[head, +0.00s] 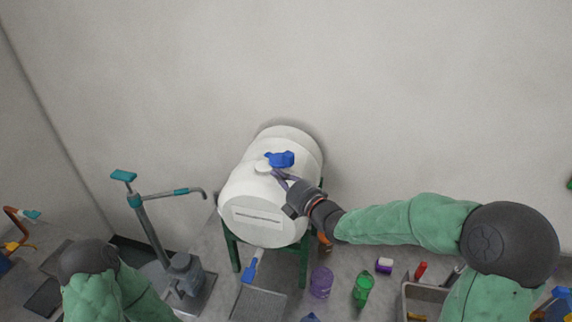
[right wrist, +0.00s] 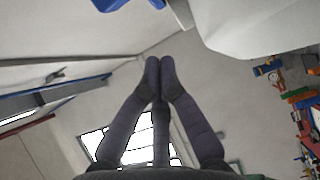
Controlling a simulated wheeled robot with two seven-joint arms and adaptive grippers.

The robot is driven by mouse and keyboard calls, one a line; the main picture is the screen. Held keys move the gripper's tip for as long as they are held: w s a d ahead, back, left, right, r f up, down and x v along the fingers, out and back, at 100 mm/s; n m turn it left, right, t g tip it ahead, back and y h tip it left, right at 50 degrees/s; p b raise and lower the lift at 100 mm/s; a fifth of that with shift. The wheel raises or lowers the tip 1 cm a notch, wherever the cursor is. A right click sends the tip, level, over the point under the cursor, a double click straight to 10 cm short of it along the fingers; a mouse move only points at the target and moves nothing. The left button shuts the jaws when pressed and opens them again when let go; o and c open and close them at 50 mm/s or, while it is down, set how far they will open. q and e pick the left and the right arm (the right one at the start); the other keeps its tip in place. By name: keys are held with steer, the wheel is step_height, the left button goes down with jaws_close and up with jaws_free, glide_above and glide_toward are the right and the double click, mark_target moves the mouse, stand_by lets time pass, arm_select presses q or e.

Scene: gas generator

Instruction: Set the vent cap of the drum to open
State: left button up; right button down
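The white drum (head: 262,195) lies on its side on a green stand, and its pale side also shows in the right wrist view (right wrist: 265,28). A blue vent cap (head: 281,159) sits on top of the drum, beside a small white cap (head: 263,167). My right gripper (head: 280,175) is just in front of the blue cap, over the drum's upper right. In the right wrist view its fingertips (right wrist: 159,62) meet with nothing between them. A blue part (right wrist: 122,4), likely the cap, shows at that view's top edge, apart from the fingertips. My left gripper is out of view.
A grey hand pump with teal handles (head: 152,225) stands left of the drum. A blue-handled spout (head: 251,268) hangs below the drum's front. Purple (head: 321,282) and green (head: 362,288) bottles and a grey tray (head: 411,304) lie to the lower right. The wall behind is bare.

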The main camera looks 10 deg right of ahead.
mark_target(282, 159)
steer(key=w, duration=0.1)
steer(key=w+d+p, duration=0.1)
steer(key=shift+w+d+r+p, duration=0.1)
steer(key=shift+w+d+p, duration=0.05)
steer(key=shift+w+p, duration=0.2)
steer(key=shift+w+d, duration=0.45)
steer(key=shift+d, duration=0.1)
steer(key=shift+a, duration=0.1)
steer(key=shift+w+d+f+b, duration=0.3)
steer(key=shift+d+b, duration=0.15)
steer(key=shift+b, duration=0.5)
steer(key=shift+w+d+r+b, duration=0.1)
steer(key=shift+w+d+b, duration=0.1)
steer(key=shift+d+b, duration=0.25)
steer(key=shift+a+r, duration=0.1)
